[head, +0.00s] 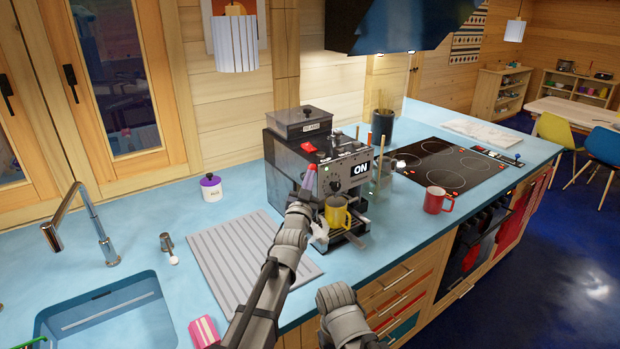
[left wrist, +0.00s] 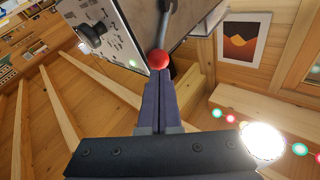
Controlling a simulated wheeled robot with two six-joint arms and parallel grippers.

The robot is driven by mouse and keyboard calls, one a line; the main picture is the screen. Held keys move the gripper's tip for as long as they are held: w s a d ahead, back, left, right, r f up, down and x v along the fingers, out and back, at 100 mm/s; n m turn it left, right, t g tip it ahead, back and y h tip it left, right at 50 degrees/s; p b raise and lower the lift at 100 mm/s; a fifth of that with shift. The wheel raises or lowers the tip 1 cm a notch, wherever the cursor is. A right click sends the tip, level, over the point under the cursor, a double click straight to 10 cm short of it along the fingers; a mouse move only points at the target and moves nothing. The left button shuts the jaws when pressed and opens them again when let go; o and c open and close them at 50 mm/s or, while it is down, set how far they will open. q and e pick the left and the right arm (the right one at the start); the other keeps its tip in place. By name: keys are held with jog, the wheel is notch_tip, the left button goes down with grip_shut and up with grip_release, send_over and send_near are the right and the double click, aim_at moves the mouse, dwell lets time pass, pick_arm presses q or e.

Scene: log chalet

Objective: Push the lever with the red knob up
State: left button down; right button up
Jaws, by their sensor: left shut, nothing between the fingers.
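The coffee machine (head: 292,155) is a dark box on the blue counter, with an ON sign on its front panel. In the head view the left gripper (head: 308,183) is in front of the machine and hides most of the lever. My right gripper is not visible.
A yellow mug (head: 337,213) stands under the machine's front. A red mug (head: 436,200) and a cooktop (head: 444,164) are to the right. A ribbed grey mat (head: 245,258) and a sink (head: 108,318) are to the left.

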pick_arm(q)
jog(key=s+r+v, duration=0.1)
jog(key=r+v, duration=0.2)
jog(key=v, duration=1)
jog(key=s+d+f+g, duration=0.25)
jog(key=f+g, duration=0.25)
jog(key=f, duration=0.5)
jog(key=s+d+f+g, duration=0.1)
jog(key=s+f+g, duration=0.35)
jog(key=f, duration=0.55)
jog(key=s+a+f+g+y, duration=0.1)
jog(key=s+f+g, duration=0.1)
jog(key=s, duration=0.4)
jog(key=s+a+f+g+y, duration=0.2)
jog(key=s+f+g, duration=0.1)
jog(key=s+g, duration=0.2)
jog(key=s+a+f+n+g+y, duration=0.1)
jog(key=s+f+g+y, duration=0.1)
jog(key=s, duration=0.5)
jog(key=shift+a+f+g+b, duration=0.4)
jog(key=shift+f+g, duration=0.1)
jog(key=shift+g, duration=0.65)
